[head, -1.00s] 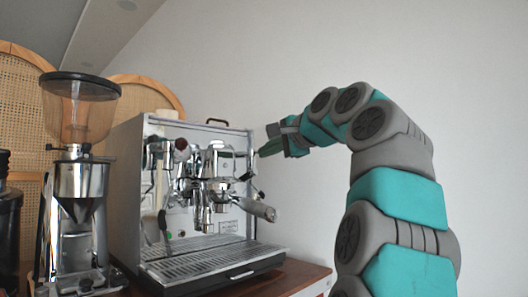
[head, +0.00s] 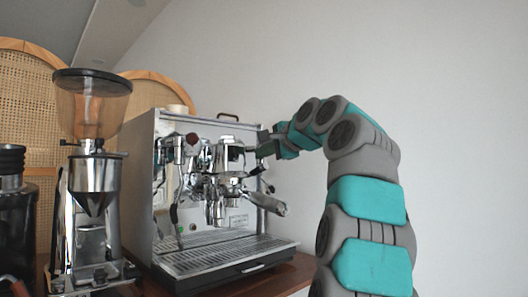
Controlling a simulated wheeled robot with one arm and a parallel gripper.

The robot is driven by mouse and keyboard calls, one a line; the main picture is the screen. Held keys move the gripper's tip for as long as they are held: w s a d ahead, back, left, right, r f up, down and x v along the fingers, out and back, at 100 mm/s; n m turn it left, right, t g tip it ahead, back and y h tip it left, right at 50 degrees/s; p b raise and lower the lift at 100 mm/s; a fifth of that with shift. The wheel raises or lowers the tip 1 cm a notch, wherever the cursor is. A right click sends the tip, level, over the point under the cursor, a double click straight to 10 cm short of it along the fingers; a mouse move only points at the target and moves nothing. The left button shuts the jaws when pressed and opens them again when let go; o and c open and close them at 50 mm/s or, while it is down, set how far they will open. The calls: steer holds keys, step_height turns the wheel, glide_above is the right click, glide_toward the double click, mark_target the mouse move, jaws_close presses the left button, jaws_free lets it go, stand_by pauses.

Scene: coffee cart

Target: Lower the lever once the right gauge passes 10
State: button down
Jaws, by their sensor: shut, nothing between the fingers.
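The chrome espresso machine (head: 225,205) stands on the wooden counter. Its group head (head: 228,158) is at the front, with a dark-handled portafilter (head: 265,202) pointing right. A small black-tipped lever (head: 268,187) shows at the right of the group, below my gripper. My gripper (head: 259,151) is shut and empty, at the upper right front of the machine, close beside the group. I cannot tell whether it touches the machine. The gauges are too small or hidden to read, so no needle position shows.
A coffee grinder (head: 92,185) with a tinted hopper stands left of the machine. A dark appliance (head: 12,215) is at the far left edge. The drip tray (head: 215,258) is bare. The right side, before the white wall, holds only my arm.

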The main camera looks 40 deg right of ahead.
step_height(320, 180, down, 9)
steer(key=b, duration=0.6)
steer(key=shift+r, duration=0.2)
stand_by(0.4)
steer(key=p+v, duration=0.1)
steer(key=v, duration=0.7)
steer(key=shift+s+r, duration=0.25)
steer(key=shift+r, duration=0.1)
